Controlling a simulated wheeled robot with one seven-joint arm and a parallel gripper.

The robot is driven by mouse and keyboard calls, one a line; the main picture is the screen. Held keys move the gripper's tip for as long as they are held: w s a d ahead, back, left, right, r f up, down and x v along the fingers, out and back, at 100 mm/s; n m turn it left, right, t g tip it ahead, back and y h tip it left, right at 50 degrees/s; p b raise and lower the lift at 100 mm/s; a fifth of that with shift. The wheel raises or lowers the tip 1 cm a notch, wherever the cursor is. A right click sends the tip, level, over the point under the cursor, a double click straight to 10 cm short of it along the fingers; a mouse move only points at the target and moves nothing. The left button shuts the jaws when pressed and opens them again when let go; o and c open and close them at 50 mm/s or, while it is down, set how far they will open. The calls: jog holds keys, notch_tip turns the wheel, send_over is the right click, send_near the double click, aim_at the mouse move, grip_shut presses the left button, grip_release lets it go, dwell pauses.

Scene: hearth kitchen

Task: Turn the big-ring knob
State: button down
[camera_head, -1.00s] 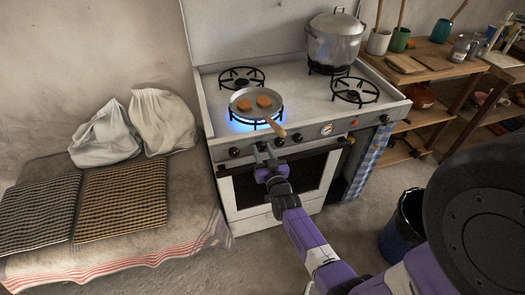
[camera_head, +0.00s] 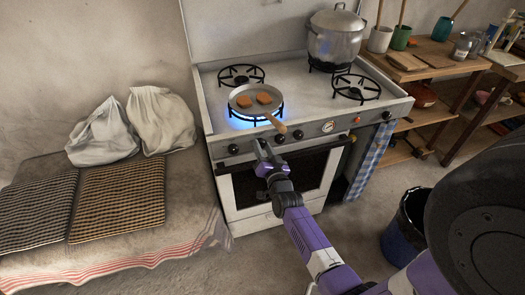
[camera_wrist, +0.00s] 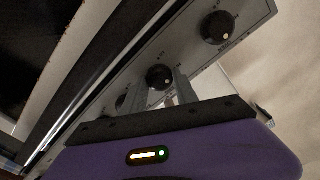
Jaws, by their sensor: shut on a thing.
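The white stove (camera_head: 222,98) has a row of black knobs on its grey front panel. My gripper (camera_head: 262,147) is at the second knob from the left and is shut on it. In the wrist view this black knob (camera_wrist: 158,76) shows between my two grey fingers, with a pale mark on its face. In the head view my gripper hides the knob. A blue flame (camera_head: 240,124) burns at the front left burner, under a pan (camera_head: 243,106) with orange pieces in it.
The leftmost knob (camera_head: 233,149) and a third knob (camera_head: 281,139) sit close on either side of my gripper. The pan's wooden handle (camera_head: 276,122) reaches over the front edge just above. A lidded pot (camera_head: 334,43) stands at the back right.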

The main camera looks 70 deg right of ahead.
jog(key=m+b, duration=0.1)
jog(key=m, duration=0.3)
jog(key=shift+f+m+b, duration=0.15)
jog(key=shift+m+b, duration=0.15)
jog(key=shift+b, duration=0.1)
jog(key=m+b, duration=0.1)
jog(key=m, duration=0.3)
jog(key=shift+s, duration=0.1)
jog(key=shift+m, duration=0.4)
jog(key=c, duration=0.9)
grip_release()
jog(key=shift+c, duration=0.2)
jog(key=v, duration=0.7)
jog(key=shift+s+a+p, duration=0.25)
jog(key=shift+s+p, duration=0.05)
jog(key=shift+p, duration=0.1)
